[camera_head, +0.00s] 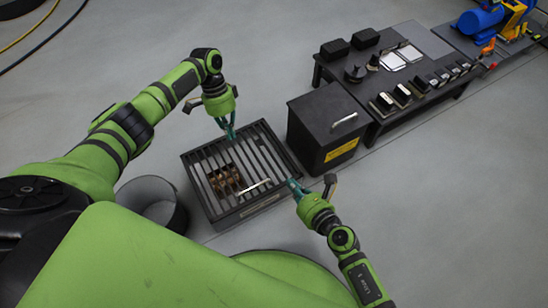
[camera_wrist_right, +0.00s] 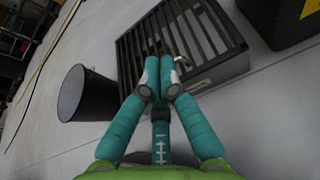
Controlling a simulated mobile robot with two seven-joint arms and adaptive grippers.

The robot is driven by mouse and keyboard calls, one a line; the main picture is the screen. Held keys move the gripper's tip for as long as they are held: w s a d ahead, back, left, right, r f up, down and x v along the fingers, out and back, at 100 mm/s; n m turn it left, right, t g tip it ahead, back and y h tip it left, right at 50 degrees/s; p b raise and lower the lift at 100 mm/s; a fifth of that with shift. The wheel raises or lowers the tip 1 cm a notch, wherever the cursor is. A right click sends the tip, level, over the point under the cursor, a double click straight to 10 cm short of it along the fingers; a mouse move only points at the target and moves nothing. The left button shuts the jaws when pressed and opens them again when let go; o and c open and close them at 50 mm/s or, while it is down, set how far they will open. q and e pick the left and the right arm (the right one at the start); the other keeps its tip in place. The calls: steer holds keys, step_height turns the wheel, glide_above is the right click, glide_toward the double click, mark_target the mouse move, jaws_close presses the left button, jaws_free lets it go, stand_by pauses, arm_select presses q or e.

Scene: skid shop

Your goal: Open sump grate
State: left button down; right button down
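The sump grate (camera_head: 263,150) is a dark barred lid lying flat on a low dark box, with a silver bar handle (camera_head: 254,187) near its front edge. It also shows in the right wrist view (camera_wrist_right: 206,25). My left gripper (camera_head: 230,134) points down over the far part of the grate; its finger gap is too small to judge. My right gripper (camera_head: 293,186) is at the right front corner of the grate, to the right of the handle. In the right wrist view its fingers (camera_wrist_right: 160,72) are together with nothing visible between them, partly hiding the handle.
Brown objects (camera_head: 226,180) lie under the bars. A dark round bin (camera_head: 150,197) stands left of the box. A black lidded box (camera_head: 323,120) with a yellow label stands close on the right. Beyond it is a low table (camera_head: 430,42) with several parts.

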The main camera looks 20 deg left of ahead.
steer(key=w+a+f+n, duration=0.1)
steer(key=w+a+f, duration=0.1)
steer(key=w+a, duration=0.5)
steer(key=shift+a, duration=0.9)
stand_by(0.8)
